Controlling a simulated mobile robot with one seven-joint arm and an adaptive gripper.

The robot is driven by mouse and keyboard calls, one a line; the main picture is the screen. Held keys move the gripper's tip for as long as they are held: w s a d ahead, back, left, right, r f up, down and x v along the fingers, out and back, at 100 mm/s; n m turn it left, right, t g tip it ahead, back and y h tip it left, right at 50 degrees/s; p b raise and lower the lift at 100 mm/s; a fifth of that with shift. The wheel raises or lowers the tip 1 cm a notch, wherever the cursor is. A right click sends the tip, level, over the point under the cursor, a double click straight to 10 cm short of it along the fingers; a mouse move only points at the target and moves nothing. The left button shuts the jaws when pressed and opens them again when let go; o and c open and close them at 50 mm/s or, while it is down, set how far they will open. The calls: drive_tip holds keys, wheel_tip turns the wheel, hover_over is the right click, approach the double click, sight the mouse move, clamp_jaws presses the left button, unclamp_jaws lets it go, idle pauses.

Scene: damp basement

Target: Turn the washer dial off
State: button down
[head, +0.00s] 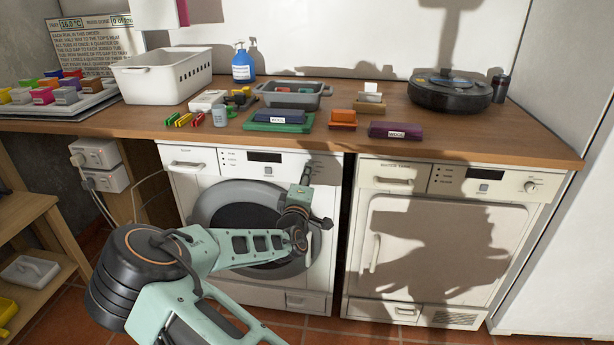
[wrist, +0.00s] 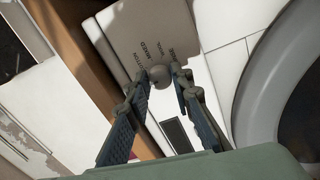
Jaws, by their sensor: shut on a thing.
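The washer (head: 240,170) is the white front loader at the left under the wooden counter, with a round grey door (head: 205,208) and a dark display. In the wrist view, the washer dial (wrist: 159,76) is a small round grey knob on the white panel, with printed words such as COTTON, MIXED and WOOL beside it. My gripper (wrist: 165,80) has its two fingertips on either side of the dial and is shut on it. In the head view my gripper (head: 306,174) reaches up to the panel's right end and hides the dial. I cannot tell which mark the dial points to.
A cream dryer (head: 450,230) with its own knob (head: 530,186) stands right of the washer. The counter (head: 350,142) above holds a white basket (head: 162,76), a grey tub (head: 292,96), small boxes and a dark round device (head: 449,92). A wooden shelf (head: 45,215) stands left.

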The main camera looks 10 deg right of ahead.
drive_tip(key=shift+f, duration=0.1)
drive_tip(key=c, duration=1.7)
unclamp_jaws()
drive_tip(key=shift+s, duration=0.1)
drive_tip(key=v, duration=1.2)
